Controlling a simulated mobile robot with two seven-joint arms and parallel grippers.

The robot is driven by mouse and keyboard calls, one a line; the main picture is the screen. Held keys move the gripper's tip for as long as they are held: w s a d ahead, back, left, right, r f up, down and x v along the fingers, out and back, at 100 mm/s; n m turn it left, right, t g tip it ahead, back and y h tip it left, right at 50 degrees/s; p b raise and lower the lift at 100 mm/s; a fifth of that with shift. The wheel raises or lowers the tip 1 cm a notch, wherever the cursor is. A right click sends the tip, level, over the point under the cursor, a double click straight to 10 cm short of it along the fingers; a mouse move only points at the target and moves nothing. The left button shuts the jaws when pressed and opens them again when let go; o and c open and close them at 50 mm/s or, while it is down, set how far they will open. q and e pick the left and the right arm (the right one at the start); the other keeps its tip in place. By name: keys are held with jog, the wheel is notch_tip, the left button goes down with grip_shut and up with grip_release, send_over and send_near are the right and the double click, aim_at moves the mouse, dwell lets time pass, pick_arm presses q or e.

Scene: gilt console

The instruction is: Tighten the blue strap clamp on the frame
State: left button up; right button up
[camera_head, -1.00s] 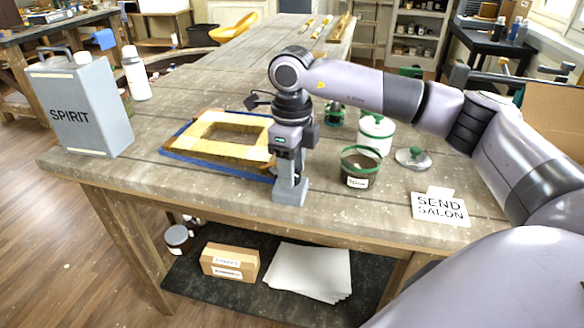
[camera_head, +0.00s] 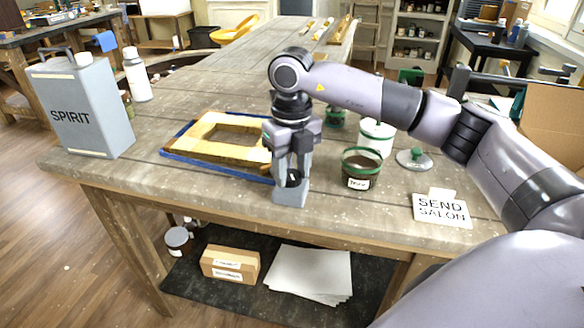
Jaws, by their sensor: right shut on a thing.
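The gilt frame (camera_head: 222,154) lies flat on the workbench with the blue strap (camera_head: 212,168) around its outside edge. The strap runs toward a grey block (camera_head: 290,196) at the frame's near right corner, which looks like the clamp's body. My right gripper (camera_head: 293,178) points down over this block. Its two fingers are shut on a small dark part, seemingly the clamp's knob, just above the block. The fingers hide much of that part and the frame's right corner. My left gripper is not in view.
A grey spirit can (camera_head: 82,108) and white bottle (camera_head: 137,74) stand left. Right of the gripper are a green-rimmed pot (camera_head: 361,168), a white pot (camera_head: 377,136), a green-knobbed lid (camera_head: 413,159) and a lettered card (camera_head: 441,210). The bench's front left is clear.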

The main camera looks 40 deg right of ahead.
aim_at(292, 175)
jog(key=shift+r, duration=0.15)
jog(key=o, duration=1.1)
jog(key=shift+c, duration=0.2)
jog(key=shift+r+b, duration=0.3)
jog(key=shift+r, duration=3.25)
